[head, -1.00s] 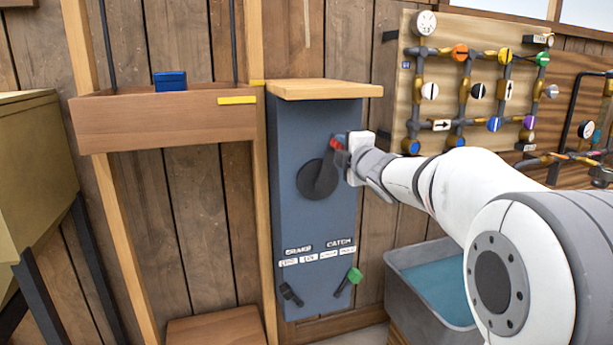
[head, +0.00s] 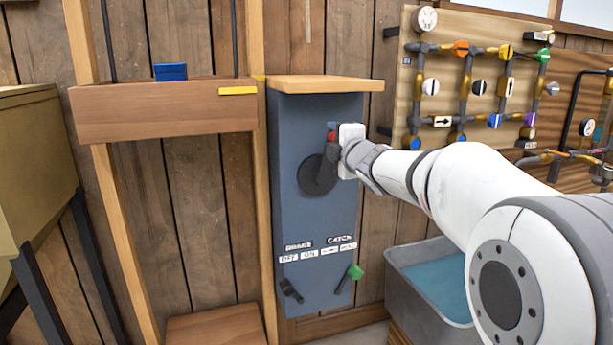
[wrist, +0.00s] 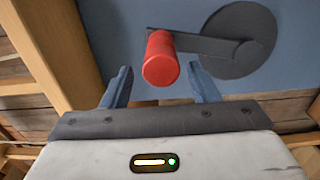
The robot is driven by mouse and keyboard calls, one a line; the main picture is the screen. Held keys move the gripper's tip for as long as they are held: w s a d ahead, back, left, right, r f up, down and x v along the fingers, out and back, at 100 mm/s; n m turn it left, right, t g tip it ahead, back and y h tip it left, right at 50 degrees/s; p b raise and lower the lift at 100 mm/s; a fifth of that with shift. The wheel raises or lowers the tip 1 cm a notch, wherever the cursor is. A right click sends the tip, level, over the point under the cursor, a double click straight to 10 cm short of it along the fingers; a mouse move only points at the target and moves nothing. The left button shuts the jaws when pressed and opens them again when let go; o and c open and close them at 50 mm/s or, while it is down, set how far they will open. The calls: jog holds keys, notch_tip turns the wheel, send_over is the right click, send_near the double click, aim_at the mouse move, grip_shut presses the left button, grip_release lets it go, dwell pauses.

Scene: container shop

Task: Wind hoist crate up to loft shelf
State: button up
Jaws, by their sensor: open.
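The hoist crate (head: 160,122) is a shallow brown wooden box hanging at upper left, with a small blue box (head: 170,71) in it. A yellow mark on its front sits slightly below the one on the post. The winch panel (head: 345,215) is blue, with a dark crank disc (head: 317,176) and a red crank handle (head: 332,126). The red handle (wrist: 160,60) also shows in the wrist view, between my gripper's (wrist: 160,86) two open fingers. I cannot tell whether a finger touches it. Below are a black lever (head: 290,291) under BRAKE and a green-tipped lever (head: 350,281) under CATCH.
A light wooden board (head: 325,84) tops the panel. A pipe board (head: 430,110) with coloured valves is at upper right. A grey bin (head: 415,295) stands at lower right, a tan box (head: 35,160) on dark legs at left. Wooden posts flank the crate.

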jog(key=v, duration=0.8)
dwell(0.4)
jog(key=s+d+f+m+g+h+p, duration=0.45)
jog(key=s+d+m+h+p, duration=0.3)
jog(key=s+m+p, duration=0.35)
jog(key=s+f+m+g+y+p, duration=0.1)
jog(key=s+f+m+g+p, duration=0.2)
jog(key=s, duration=0.7)
jog(key=s+a+f+m+g+y+p, duration=0.1)
jog(key=s+f+m+g+p, duration=0.2)
jog(key=s+m+g, duration=0.4)
jog(key=s, duration=0.3)
jog(key=shift+a+f+m+p, duration=0.2)
jog(key=shift+m+p, duration=0.1)
